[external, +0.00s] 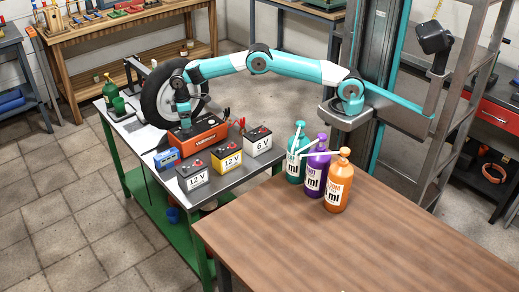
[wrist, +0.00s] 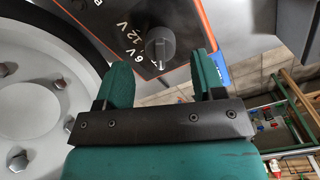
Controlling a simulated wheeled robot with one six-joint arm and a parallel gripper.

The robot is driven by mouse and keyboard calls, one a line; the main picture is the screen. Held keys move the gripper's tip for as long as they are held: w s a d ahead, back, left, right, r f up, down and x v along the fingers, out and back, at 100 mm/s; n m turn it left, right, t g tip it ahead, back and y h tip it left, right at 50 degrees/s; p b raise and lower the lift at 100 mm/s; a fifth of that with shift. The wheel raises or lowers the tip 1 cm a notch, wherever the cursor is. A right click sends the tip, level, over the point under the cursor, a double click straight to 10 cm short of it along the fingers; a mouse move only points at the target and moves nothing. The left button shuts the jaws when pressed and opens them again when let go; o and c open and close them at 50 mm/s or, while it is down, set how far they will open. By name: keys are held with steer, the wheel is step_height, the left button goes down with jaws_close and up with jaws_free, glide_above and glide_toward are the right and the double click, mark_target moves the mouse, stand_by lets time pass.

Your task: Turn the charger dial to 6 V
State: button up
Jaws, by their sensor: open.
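The orange and black charger (external: 197,135) sits on the dark table top; in the external view its dial cannot be made out. In the wrist view, the dark round dial (wrist: 160,43) is on the charger's black panel (wrist: 112,15), with white 6 V and 12 V marks to its left. A small pale mark shows at the dial's lower edge; which setting it points to is unclear. My gripper (wrist: 162,66) is open, its two green fingers on either side of the dial's near end, with gaps visible. In the external view, my gripper (external: 183,106) is at the charger's back left.
A wheel (external: 160,95) stands close behind the gripper. A small blue box (external: 167,158) and several batteries, such as the yellow 12 V one (external: 227,163), stand in front of the charger. Pump bottles (external: 337,185) stand on the wooden table (external: 370,245).

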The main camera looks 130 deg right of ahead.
steer(key=shift+f, duration=1.8)
steer(key=c, duration=0.9)
steer(key=shift+c, duration=0.2)
steer(key=m, duration=0.5)
steer(key=shift+m, duration=0.3)
steer(key=m, duration=0.5)
steer(key=shift+r+m, duration=0.1)
steer(key=shift+m, duration=0.6)
